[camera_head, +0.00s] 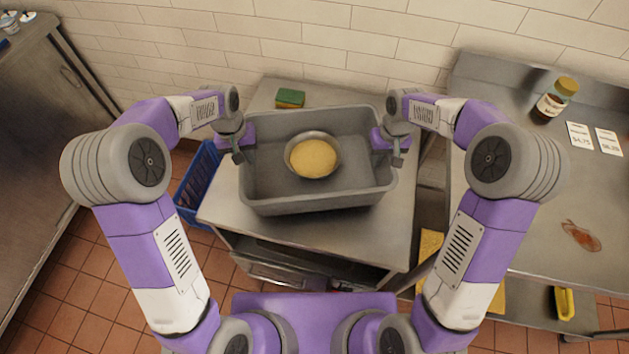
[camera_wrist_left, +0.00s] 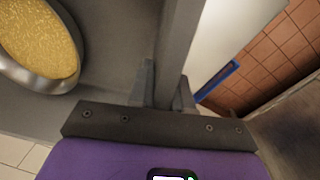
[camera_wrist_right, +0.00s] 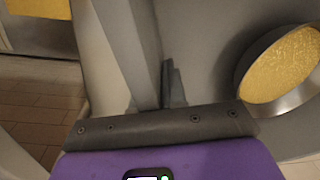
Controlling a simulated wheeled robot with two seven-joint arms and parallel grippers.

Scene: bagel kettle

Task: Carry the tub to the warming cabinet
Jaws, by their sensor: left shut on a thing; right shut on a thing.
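The grey tub (camera_head: 320,204) is over the metal cabinet top in the middle of the head view. I cannot tell whether it rests on the surface or hangs just above it. A metal bowl (camera_head: 291,150) with yellow grainy contents sits inside it, also seen in the left wrist view (camera_wrist_left: 62,84) and the right wrist view (camera_wrist_right: 301,105). My left gripper (camera_head: 238,150) is shut on the tub's left wall, one finger on each side. My right gripper (camera_head: 394,150) is shut on the tub's right wall the same way. The tub looks about level.
A green and yellow sponge (camera_head: 290,98) lies behind the tub. A blue crate (camera_head: 198,186) stands on the floor at left. A metal counter (camera_head: 530,190) at right holds a jar (camera_head: 553,101), price cards (camera_head: 594,139) and a brown spill (camera_head: 581,236). A metal cabinet (camera_head: 40,130) stands far left.

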